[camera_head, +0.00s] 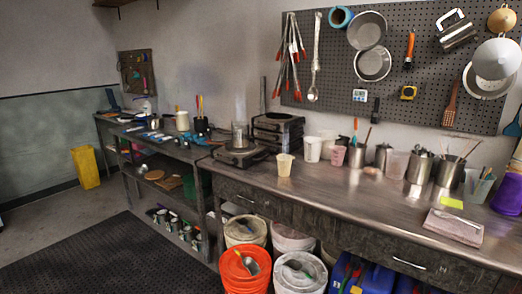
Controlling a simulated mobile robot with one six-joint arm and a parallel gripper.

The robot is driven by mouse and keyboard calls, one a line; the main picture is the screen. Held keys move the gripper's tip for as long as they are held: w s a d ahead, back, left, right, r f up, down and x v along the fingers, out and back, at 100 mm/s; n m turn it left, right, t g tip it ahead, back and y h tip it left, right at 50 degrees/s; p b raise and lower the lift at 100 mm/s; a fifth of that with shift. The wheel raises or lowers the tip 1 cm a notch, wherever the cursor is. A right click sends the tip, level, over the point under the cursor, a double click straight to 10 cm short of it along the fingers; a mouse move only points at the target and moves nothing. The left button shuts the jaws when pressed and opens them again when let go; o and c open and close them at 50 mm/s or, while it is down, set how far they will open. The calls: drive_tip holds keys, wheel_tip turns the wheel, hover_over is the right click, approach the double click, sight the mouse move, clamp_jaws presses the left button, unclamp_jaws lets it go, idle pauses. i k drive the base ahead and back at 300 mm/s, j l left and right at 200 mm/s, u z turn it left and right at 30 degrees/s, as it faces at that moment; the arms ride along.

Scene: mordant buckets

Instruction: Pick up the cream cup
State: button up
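A cream cup (284,166) stands upright on the dark wooden counter (330,184), near its front edge. It is pale yellow and wider at the top than at the base. It stands apart from the cups behind it, and nothing covers it. My gripper is not in this view.
A hot plate (240,155) with a metal pot is left of the cup. White cups (313,149) and a pink cup (337,156) stand behind it to the right. Metal canisters (420,166) line the back. Buckets (300,271) stand below.

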sight(285, 165)
drive_tip(key=i+j+z, duration=0.2)
drive_tip(key=i, duration=0.15)
drive_tip(key=i+j+z, duration=0.65)
drive_tip(key=i+j, duration=0.2)
drive_tip(key=i+j+z, duration=0.45)
drive_tip(key=j, duration=0.35)
drive_tip(key=i+j+z, duration=0.2)
drive_tip(key=j, duration=0.25)
drive_tip(key=i+j+z, duration=0.2)
drive_tip(key=j, duration=0.25)
